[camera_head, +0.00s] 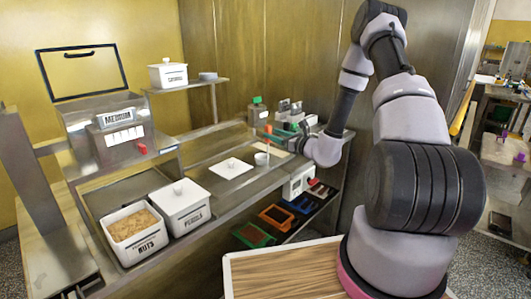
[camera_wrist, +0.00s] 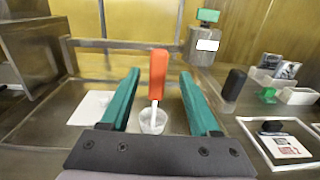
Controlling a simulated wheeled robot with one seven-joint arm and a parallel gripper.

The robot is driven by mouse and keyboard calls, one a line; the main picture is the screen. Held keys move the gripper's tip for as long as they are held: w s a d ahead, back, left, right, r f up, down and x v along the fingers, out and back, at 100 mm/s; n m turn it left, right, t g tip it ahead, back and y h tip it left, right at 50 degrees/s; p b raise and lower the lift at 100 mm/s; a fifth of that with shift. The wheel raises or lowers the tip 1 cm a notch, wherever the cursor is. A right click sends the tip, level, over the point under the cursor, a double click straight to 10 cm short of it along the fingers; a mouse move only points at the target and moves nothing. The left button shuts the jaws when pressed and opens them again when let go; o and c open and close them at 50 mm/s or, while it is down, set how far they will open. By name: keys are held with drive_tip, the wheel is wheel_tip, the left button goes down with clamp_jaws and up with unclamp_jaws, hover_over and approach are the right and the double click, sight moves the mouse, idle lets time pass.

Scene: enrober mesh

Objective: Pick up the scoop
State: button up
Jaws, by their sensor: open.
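The scoop (camera_wrist: 158,72) has an orange handle and a thin pale shaft. It stands nearly upright in a small clear cup (camera_wrist: 153,121) on the metal counter; its lower end is hard to make out inside the cup. In the head view the scoop's orange handle (camera_head: 268,130) shows above the cup (camera_head: 261,158). My gripper (camera_wrist: 160,78) is open, with one teal finger on each side of the handle and a visible gap on both sides. In the head view my gripper (camera_head: 279,136) reaches in from the right at handle height.
White bins of nuts (camera_head: 134,248) and a lidded one (camera_head: 181,213) stand nearer. A green-topped device (camera_head: 257,112) and a tray with a card (camera_wrist: 284,147) are behind and right. Coloured frames (camera_head: 275,216) lie below.

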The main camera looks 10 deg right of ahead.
sight(270, 131)
drive_tip(key=x, duration=0.4)
drive_tip(key=shift+a+r, duration=0.1)
drive_tip(key=shift+a, duration=0.05)
clamp_jaws()
drive_tip(key=shift+r, duration=0.15)
